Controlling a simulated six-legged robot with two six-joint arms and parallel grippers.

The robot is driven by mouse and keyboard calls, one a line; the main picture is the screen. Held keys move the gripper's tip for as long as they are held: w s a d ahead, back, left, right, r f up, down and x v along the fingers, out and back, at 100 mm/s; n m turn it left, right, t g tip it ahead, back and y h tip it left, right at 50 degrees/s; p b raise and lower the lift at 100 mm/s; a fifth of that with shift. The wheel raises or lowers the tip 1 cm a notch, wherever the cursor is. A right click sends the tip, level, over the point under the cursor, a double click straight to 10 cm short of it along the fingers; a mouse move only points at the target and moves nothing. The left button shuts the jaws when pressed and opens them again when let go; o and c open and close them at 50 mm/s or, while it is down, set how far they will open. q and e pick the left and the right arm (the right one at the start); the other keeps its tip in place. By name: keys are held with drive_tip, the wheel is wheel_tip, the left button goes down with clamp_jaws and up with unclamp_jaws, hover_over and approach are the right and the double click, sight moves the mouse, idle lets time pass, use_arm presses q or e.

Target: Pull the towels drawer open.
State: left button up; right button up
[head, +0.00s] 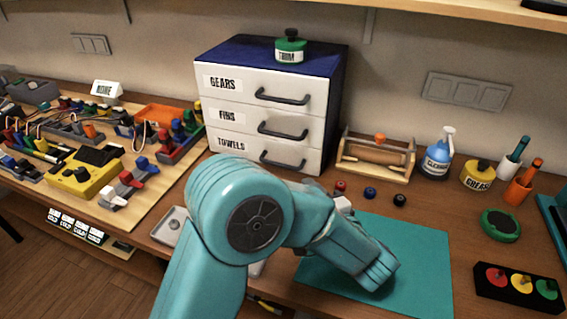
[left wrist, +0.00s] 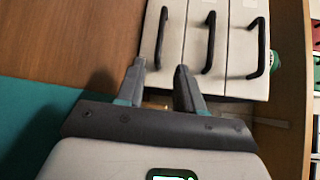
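The drawer unit (head: 262,108) has a blue top and three white fronts labelled GEARS, FINS and TOWELS. The towels drawer (head: 235,147) is the lowest and its front looks flush with the others. Its dark bar handle (head: 283,160) shows just above my left arm. In the left wrist view the unit lies sideways, with the towels handle (left wrist: 160,40) leftmost. My left gripper (left wrist: 160,70) is open and empty, its fingertips on either side of the line of that handle. Contact cannot be told. In the head view my arm mostly hides this gripper. My right gripper is not in view.
A green tin (head: 290,48) stands on the unit. A wooden roller rack (head: 375,156) and small coloured knobs (head: 370,192) are to its right. A teal mat (head: 425,270) lies in front. A board of electronic parts (head: 120,175) fills the left side.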

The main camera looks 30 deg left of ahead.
sight(284, 167)
use_arm(q)
drive_tip(key=x, duration=1.4)
drive_tip(key=shift+s+b, duration=0.1)
drive_tip(key=shift+b, duration=0.3)
clamp_jaws()
